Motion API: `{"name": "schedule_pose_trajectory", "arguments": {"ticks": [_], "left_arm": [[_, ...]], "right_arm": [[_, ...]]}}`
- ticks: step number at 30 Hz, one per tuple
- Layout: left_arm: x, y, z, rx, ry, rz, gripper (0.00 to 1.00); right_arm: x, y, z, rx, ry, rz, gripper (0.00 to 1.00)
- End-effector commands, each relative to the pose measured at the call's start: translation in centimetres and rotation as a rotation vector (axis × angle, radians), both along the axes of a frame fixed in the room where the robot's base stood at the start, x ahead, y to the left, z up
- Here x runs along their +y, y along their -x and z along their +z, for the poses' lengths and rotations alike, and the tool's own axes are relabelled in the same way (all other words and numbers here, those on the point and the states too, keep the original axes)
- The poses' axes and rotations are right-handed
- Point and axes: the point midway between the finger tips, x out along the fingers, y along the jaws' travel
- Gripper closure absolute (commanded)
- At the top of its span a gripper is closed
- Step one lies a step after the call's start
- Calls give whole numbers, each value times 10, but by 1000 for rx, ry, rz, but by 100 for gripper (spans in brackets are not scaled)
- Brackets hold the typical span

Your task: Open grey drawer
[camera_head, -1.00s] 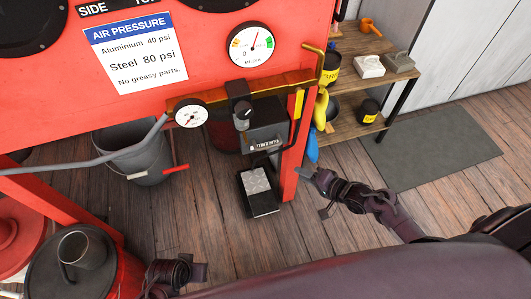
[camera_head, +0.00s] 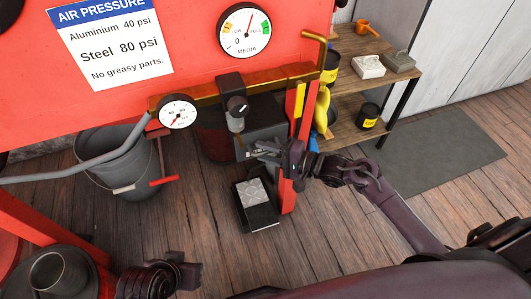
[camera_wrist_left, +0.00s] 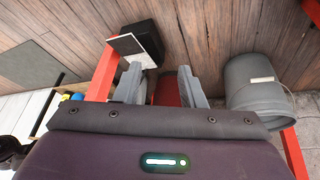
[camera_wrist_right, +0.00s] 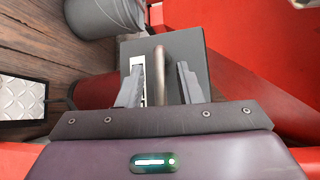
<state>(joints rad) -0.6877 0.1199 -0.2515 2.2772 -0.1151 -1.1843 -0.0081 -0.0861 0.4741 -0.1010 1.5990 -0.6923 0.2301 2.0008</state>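The grey drawer is the box-shaped unit (camera_head: 268,122) under the brass rail of the red cabinet. In the right wrist view its flat grey front (camera_wrist_right: 195,55) faces me, with a white label strip and a curved brownish handle (camera_wrist_right: 160,72). My right gripper (camera_head: 262,150) is at the drawer front. In its wrist view the fingers (camera_wrist_right: 160,88) are apart, with the handle showing between them; I cannot tell whether they touch it. The drawer looks shut. My left gripper (camera_wrist_left: 160,85) is open and empty, low at the left in the head view.
A black pedal with a metal plate (camera_head: 255,203) stands on the floor below. A grey bucket (camera_head: 118,160) is at the left. A red post (camera_head: 291,190) stands close to my right gripper. A wooden shelf (camera_head: 350,90) and grey mat (camera_head: 440,150) are at the right.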

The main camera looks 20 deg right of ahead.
Motion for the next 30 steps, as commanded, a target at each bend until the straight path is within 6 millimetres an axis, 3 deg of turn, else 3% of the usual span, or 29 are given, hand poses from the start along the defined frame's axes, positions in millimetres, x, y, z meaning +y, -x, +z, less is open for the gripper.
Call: {"name": "schedule_pose_trajectory", "arguments": {"ticks": [9,16,27,30], "left_arm": [[-1,-1,1,-8,4,-2,64],[-1,-1,0,-7,4,-2,64],[0,1,5,2,0,1,64],[15,6,10,76,-44,23,64]], "right_arm": [[2,-2,-1,1,1,-1,69],[2,-2,-1,1,1,-1,99],[2,2,1,3,0,0,100],[2,14,3,8,0,0,100]]}}
